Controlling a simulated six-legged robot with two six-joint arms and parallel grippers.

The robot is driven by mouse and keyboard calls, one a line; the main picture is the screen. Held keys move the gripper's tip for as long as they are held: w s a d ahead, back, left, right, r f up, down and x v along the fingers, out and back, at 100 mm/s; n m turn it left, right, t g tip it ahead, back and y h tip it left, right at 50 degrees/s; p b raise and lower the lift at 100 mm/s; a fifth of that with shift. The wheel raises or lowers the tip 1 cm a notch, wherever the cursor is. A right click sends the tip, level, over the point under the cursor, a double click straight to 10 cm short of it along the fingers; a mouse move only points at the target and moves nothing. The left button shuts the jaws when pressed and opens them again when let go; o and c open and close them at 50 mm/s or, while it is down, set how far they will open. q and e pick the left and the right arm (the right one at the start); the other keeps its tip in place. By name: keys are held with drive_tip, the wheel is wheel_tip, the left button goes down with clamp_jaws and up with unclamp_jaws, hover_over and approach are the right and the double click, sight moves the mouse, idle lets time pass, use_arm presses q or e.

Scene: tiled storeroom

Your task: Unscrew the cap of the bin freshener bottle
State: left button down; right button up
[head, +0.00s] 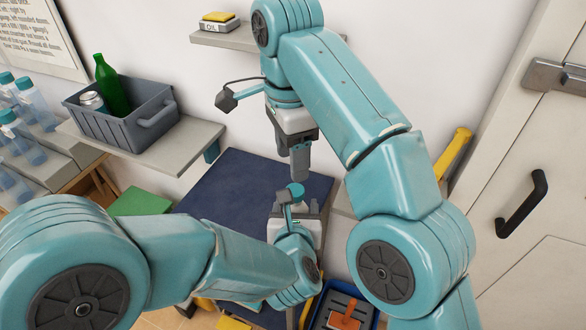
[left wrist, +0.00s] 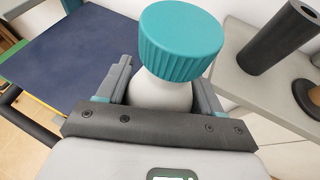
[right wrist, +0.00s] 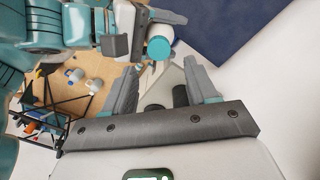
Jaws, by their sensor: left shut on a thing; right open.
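The bin freshener bottle (left wrist: 160,94) is white with a ribbed teal cap (left wrist: 182,42). My left gripper (left wrist: 160,88) is shut around the bottle just below the cap. The cap is on the bottle and clear of the fingers. In the head view the cap (head: 296,190) sits above my left gripper (head: 295,212), and the bottle body is mostly hidden. My right gripper (head: 300,172) points down from above, a short way over the cap. In the right wrist view its fingers (right wrist: 162,70) are apart with nothing held, and the cap (right wrist: 159,48) shows beyond them.
A dark blue table top (head: 225,195) lies behind the grippers. A grey crate (head: 135,125) holding a green bottle (head: 110,85) stands on the left shelf. Clear teal-capped bottles (head: 20,135) stand far left. A door with a black handle (head: 522,203) is at right.

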sight(294, 190)
drive_tip(key=shift+s+d+f, duration=0.1)
drive_tip(key=shift+d+f, duration=0.05)
drive_tip(key=shift+f, duration=3.45)
